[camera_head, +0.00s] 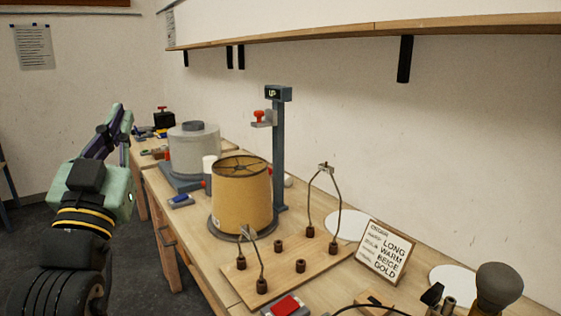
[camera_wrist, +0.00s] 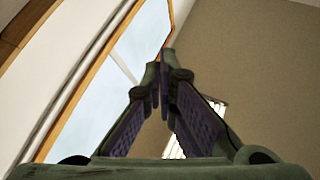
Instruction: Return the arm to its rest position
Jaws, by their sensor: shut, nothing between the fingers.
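My gripper (camera_head: 117,112) is at the left in the head view, raised beside the workbench and over the floor side, apart from the bench items. In the wrist view my gripper (camera_wrist: 160,82) shows its two purple-padded fingers closed together at the tips with nothing between them. The wrist camera faces a wall and a window (camera_wrist: 110,75) with a wooden frame. My arm's dark and green links fill the lower left of the head view.
The workbench (camera_head: 190,235) holds a beige lampshade (camera_head: 241,198), a grey drum-shaped device (camera_head: 194,150), a post (camera_head: 279,155), a wooden board (camera_head: 285,268) with wire frames, and a sign (camera_head: 384,251). A shelf (camera_head: 360,30) hangs above. Floor is clear left of the bench.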

